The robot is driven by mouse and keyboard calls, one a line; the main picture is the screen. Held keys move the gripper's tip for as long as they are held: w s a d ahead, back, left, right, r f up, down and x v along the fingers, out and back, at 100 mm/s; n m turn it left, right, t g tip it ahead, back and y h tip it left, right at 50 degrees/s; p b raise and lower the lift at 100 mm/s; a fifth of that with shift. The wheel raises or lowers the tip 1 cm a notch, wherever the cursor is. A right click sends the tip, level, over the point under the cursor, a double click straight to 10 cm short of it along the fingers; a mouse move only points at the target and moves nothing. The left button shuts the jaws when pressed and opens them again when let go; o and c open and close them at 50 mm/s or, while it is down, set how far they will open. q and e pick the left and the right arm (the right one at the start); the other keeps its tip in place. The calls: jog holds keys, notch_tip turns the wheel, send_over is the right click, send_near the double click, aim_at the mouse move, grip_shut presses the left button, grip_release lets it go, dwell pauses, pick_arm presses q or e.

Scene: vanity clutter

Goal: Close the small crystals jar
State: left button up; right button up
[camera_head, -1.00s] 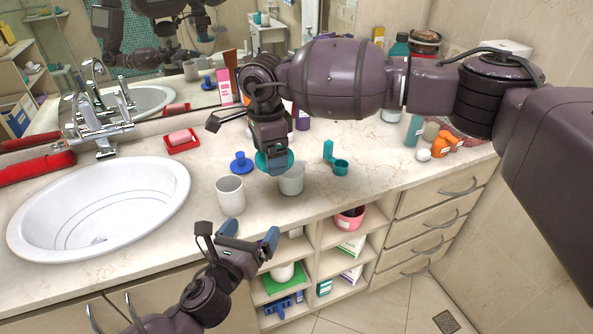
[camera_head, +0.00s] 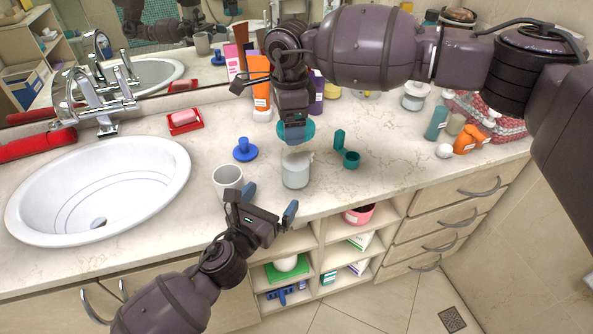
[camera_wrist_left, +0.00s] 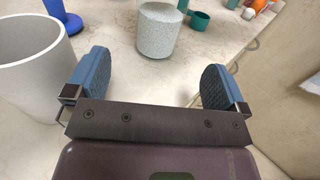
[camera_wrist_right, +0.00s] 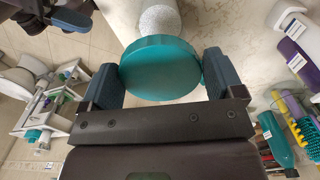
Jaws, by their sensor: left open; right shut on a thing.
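The small crystals jar (camera_head: 296,172) stands upright on the counter near the front edge, filled with pale grains; it also shows in the left wrist view (camera_wrist_left: 158,32) and partly in the right wrist view (camera_wrist_right: 160,18). My right gripper (camera_head: 296,136) is shut on a round teal lid (camera_wrist_right: 160,68) and holds it above the jar, apart from it. The lid also shows in the head view (camera_head: 308,130), partly behind the gripper. My left gripper (camera_head: 270,203) is open and empty at the counter's front edge, with the jar beyond its fingers in the left wrist view (camera_wrist_left: 155,88).
A white cup (camera_head: 228,180) stands left of the jar, close to my left gripper. A blue lid with a knob (camera_head: 245,150) lies behind the cup. A teal scoop (camera_head: 350,159) lies right of the jar. The sink (camera_head: 95,190) is at left; bottles stand at the back.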

aim_at(302, 157)
pick_arm(q)
jog(key=x, duration=1.2)
jog(key=c, duration=1.4)
jog(key=shift+o, duration=0.2)
pick_arm(e)
jog(key=shift+f, duration=2.5)
jog(key=shift+f, duration=0.15)
jog(key=shift+f, duration=0.75)
jog(key=shift+f, duration=0.35)
jog(key=shift+f, duration=0.2)
